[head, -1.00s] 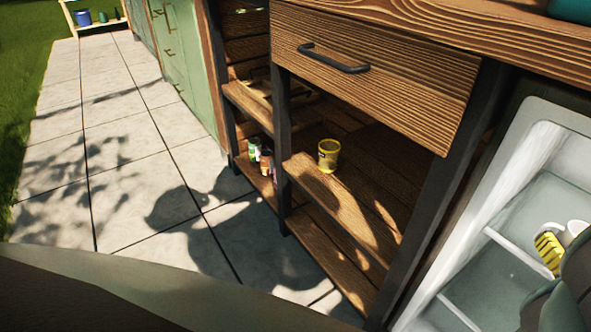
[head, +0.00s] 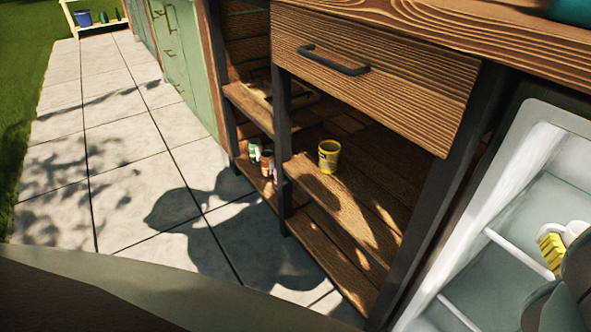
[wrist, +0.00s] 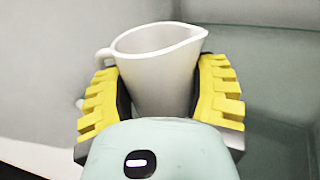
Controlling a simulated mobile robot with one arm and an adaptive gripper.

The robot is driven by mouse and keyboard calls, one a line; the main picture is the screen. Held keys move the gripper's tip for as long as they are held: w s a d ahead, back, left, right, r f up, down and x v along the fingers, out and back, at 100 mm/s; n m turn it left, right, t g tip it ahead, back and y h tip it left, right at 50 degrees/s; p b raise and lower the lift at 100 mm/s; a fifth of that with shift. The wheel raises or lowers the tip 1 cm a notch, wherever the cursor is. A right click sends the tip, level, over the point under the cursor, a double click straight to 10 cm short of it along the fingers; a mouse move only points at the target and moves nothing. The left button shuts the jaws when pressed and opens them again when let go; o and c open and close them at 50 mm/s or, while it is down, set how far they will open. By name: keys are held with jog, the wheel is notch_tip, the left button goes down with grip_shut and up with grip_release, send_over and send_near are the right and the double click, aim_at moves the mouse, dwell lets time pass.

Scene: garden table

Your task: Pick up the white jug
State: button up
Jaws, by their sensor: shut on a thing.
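The white jug (wrist: 156,68) stands between the yellow ribbed fingers of my gripper (wrist: 160,92) in the wrist view. Its spout points to the upper right and its handle is on the left. Both fingers are closed on its sides. The lower part of the jug is hidden behind the pale body of the gripper. In the head view, my gripper (head: 552,250) is at the right edge, inside the open white fridge. A small white part of the jug (head: 577,231) shows beside a yellow finger.
The white fridge (head: 545,150) has shelf edges close to my gripper. To its left is a wooden unit with a closed drawer (head: 375,75) and open shelves. A yellow tin (head: 329,157) stands on a shelf. Several small cans are lower left. The paved floor (head: 120,200) is clear.

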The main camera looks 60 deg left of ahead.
jog(key=shift+r+p, duration=1.15)
jog(key=shift+r, duration=0.65)
jog(key=s+d+p, duration=0.2)
jog(key=s, duration=0.5)
jog(key=s+d+r+p, duration=0.1)
jog(key=s+d+p, duration=0.1)
jog(key=s, duration=0.6)
jog(key=shift+d, duration=0.6)
jog(key=shift+r, duration=0.1)
